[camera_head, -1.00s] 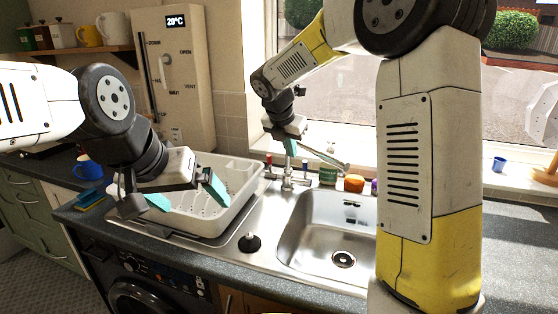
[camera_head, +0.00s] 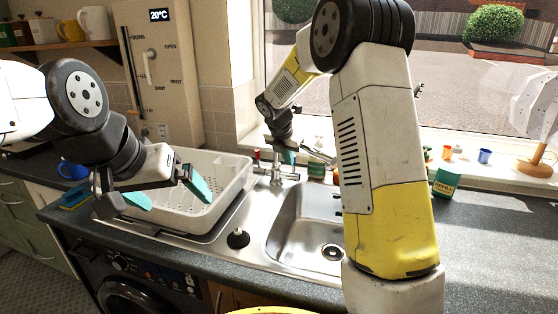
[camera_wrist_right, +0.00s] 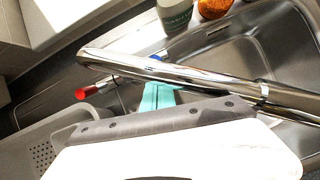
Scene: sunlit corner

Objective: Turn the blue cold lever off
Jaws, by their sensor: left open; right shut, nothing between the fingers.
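The chrome tap (camera_head: 276,172) stands behind the sink, and its long spout crosses the right wrist view (camera_wrist_right: 190,75). A red-tipped lever (camera_wrist_right: 82,94) is on one side of the tap. A small blue bit (camera_wrist_right: 155,57), likely the cold lever's tip, shows at the spout's far edge; most of that lever is hidden, so its position cannot be told. My right gripper (camera_head: 289,156) is shut and empty at the tap; its teal fingertips (camera_wrist_right: 158,97) sit beside and partly below the spout in view. My left gripper (camera_head: 167,193) is open and empty over the dish rack.
A white dish rack (camera_head: 233,178) stands left of the steel sink (camera_head: 285,235). A black plunger-like stopper (camera_head: 238,238) is on the drainer. Jars and a green refill pack (camera_head: 444,182) stand near the window. The right worktop is mostly clear.

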